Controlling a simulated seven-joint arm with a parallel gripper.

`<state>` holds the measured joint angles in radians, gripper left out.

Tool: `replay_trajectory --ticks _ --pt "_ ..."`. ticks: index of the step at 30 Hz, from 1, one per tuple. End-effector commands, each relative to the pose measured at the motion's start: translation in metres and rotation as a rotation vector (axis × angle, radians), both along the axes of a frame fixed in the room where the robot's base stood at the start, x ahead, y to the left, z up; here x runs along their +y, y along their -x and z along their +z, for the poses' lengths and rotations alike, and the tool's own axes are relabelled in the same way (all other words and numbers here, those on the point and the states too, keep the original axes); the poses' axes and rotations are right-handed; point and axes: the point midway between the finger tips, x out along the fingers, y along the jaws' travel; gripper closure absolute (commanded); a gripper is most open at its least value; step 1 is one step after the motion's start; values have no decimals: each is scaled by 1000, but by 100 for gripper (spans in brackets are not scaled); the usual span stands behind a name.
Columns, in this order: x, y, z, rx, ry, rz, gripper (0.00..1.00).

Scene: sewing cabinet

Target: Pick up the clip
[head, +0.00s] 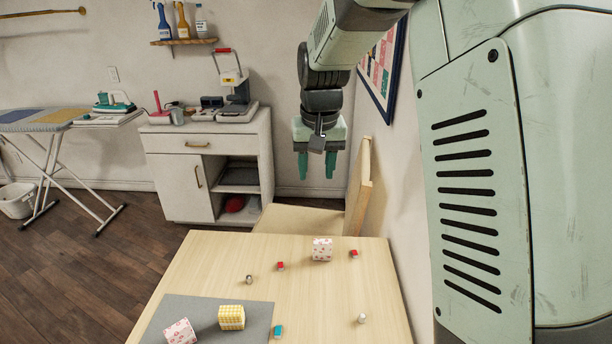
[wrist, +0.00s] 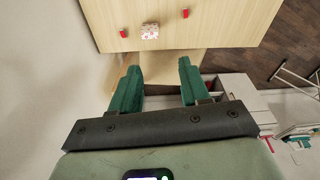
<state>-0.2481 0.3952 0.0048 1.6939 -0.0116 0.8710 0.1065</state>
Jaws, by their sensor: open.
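Several small clip-like pieces lie on the light wood table (head: 215,262). One red clip (head: 281,266) lies left of a patterned fabric block, another red clip (head: 354,254) lies right of it, and a teal clip (head: 278,331) lies near the grey mat's right edge. The red clips also show in the wrist view, one near the block (wrist: 123,34) and one farther right (wrist: 185,13). I cannot tell which clip is meant. My gripper (head: 316,176) is open and empty, pointing down, high beyond the table's far edge. Its green fingers (wrist: 159,66) are spread apart in the wrist view.
The patterned block (head: 322,250) stands between the red clips. A grey mat (head: 200,309) holds a pink-patterned block (head: 180,332) and a yellow block (head: 231,317). Two small metallic pieces (head: 249,279) (head: 362,318) lie on the table. A wooden chair (head: 358,190) stands beyond it.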

Motion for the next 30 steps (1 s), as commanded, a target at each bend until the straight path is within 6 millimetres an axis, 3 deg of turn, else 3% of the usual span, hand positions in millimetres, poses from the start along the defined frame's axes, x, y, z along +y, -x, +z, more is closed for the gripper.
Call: replay_trajectory --ticks 1,6,12,24,30 --pt "14 -15 -29 31 6 11 54" --pt "53 -51 -114 99 22 35 54" --pt "84 -65 -200 156 38 54 54" --pt "95 -65 -267 179 45 60 54" --pt "95 -65 -287 177 44 60 54"
